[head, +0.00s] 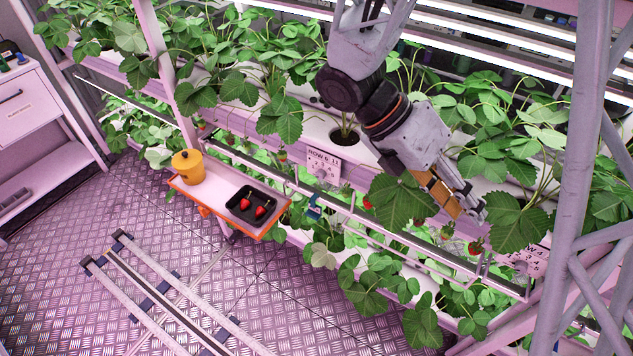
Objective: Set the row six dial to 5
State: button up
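A white panel (323,163) on the front of the rack carries a label that appears to read "ROW 6", with a small pale dial (322,172) under the lettering. The dial's numbers and setting are too small to read. My gripper (462,205) is to the right of this panel, in front of the rack, pointing down and right among the strawberry leaves. It is clear of the dial. Leaves partly cover its fingers, and I cannot tell whether they are open or shut.
A second white panel (530,260) is at the lower right, partly behind leaves. A rail (400,235) runs along the rack front. An orange-edged tray (215,190) holds a yellow pot (188,167) and a black punnet (250,206) with red berries. The floor at left is mostly open.

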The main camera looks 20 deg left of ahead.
jog(key=w+f+n+h, duration=0.1)
jog(key=n, duration=0.1)
jog(key=m+t+y+b, duration=0.1)
jog(key=m+t+y, duration=0.6)
jog(key=m+t, duration=2)
send_near(319, 177)
jog(key=s+a+r+m+g, duration=0.2)
jog(key=s+r+m+g, duration=0.4)
jog(key=s+m+g, duration=0.2)
jog(key=shift+r, duration=0.25)
jog(key=shift+w+d+m, duration=0.15)
jog(key=shift+w+m, duration=0.05)
jog(key=shift+m, duration=0.1)
jog(key=shift+w+d+b, duration=0.2)
jog(key=shift+w+d, duration=0.2)
jog(key=shift+w, duration=1.8)
jog(key=shift+w+d+b, duration=0.2)
jog(key=shift+w+d, duration=0.2)
jog(key=shift+w, duration=1.75)
jog(key=shift+w+d+b, duration=0.2)
jog(key=shift+w+d, duration=0.2)
jog(key=shift+w, duration=1.8)
